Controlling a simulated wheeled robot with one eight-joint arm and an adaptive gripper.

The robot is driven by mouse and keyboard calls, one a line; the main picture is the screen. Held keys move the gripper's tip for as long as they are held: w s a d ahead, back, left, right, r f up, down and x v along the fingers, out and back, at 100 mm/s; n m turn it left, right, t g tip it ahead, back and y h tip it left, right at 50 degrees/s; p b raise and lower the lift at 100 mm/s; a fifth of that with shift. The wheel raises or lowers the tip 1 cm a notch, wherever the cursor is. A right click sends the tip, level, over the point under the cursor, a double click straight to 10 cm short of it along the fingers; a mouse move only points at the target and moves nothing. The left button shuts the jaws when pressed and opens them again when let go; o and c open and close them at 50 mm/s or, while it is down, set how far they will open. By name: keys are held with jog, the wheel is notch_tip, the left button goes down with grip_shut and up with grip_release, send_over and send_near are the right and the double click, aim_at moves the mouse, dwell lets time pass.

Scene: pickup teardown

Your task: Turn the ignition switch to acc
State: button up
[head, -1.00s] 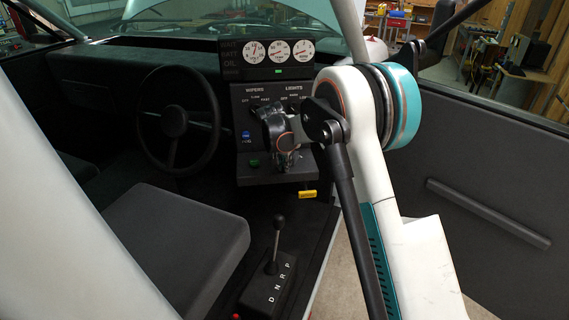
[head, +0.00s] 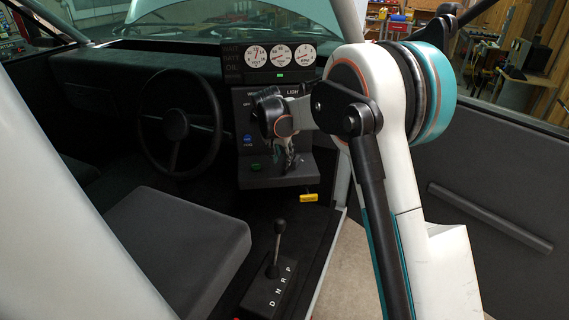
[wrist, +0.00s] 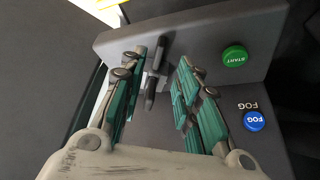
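The ignition switch (wrist: 153,82) appears in the wrist view as a dark, narrow lever on the grey lower console panel (wrist: 205,42). My gripper (wrist: 172,58) is open. Its teal-padded fingers stand apart on either side of the lever, with the left finger closer to it. I cannot tell whether either finger touches it. In the head view my gripper (head: 289,165) is in front of the lower console, and it hides the switch there. The acc marking cannot be made out.
A green START button (wrist: 234,56) and a blue FOG button (wrist: 254,121) sit right of the fingers in the wrist view. A yellow tag (head: 308,197) hangs under the console. The steering wheel (head: 176,124), seat (head: 170,235) and gear lever (head: 279,240) are nearby.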

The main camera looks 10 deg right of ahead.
jog(key=shift+v, duration=2.4)
jog(key=shift+s, duration=0.1)
jog(key=s+d+r+n+t+b, duration=0.1)
jog(key=s+d+r, duration=0.1)
jog(key=s, duration=0.5)
jog(key=s+d+r+n+y+b, duration=0.1)
jog(key=s+r+b, duration=0.15)
jog(key=s, duration=0.55)
jog(key=s+d+r+n+t+b, duration=0.1)
jog(key=s+d+r+n, duration=0.15)
jog(key=s, duration=0.45)
jog(key=s+f+b, duration=0.1)
jog(key=s+f, duration=0.2)
jog(key=s, duration=0.4)
jog(key=s+f+n+t+y+b, duration=0.1)
jog(key=s+f, duration=0.2)
jog(key=s, duration=0.3)
jog(key=s+f+n+b, duration=0.1)
jog(key=s+f, duration=0.2)
jog(key=s, duration=0.4)
jog(key=shift+s+d+f+t, duration=0.2)
jog(key=shift+s+f+t, duration=0.1)
jog(key=shift+s, duration=0.05)
